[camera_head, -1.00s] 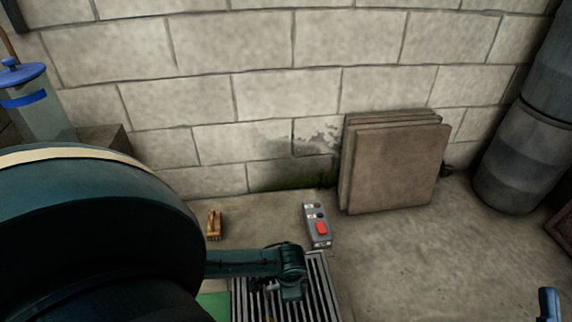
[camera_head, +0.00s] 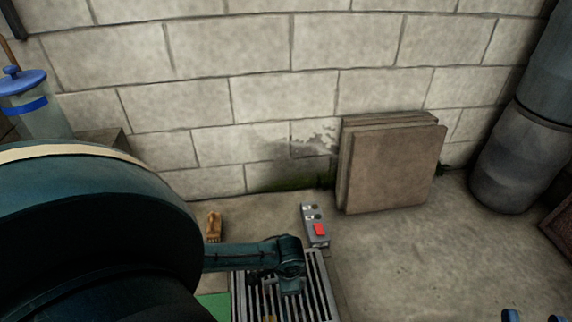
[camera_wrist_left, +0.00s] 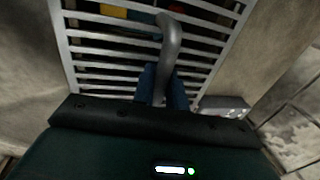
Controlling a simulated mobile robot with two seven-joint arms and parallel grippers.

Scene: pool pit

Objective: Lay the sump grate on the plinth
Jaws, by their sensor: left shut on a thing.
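The sump grate (camera_head: 318,285), a grey metal frame of parallel bars, is at the bottom centre of the head view, partly hidden by my left arm. In the left wrist view the grate (camera_wrist_left: 92,72) fills the upper middle, with a curved grey handle (camera_wrist_left: 171,38) rising from it. My left gripper (camera_wrist_left: 163,88) is shut on that handle, its blue fingers on either side. In the head view its fingers are hidden. My right gripper (camera_head: 533,317) shows only two blue fingertips, apart, at the bottom right edge. I cannot identify the plinth with certainty.
A grey control box with a red button (camera_head: 320,230) and a wooden-brown brush-like object (camera_head: 213,227) lie near the grate. Slabs (camera_head: 390,168) lean on the block wall. A thick pipe (camera_head: 510,165) stands right. The floor (camera_head: 410,260) between is clear.

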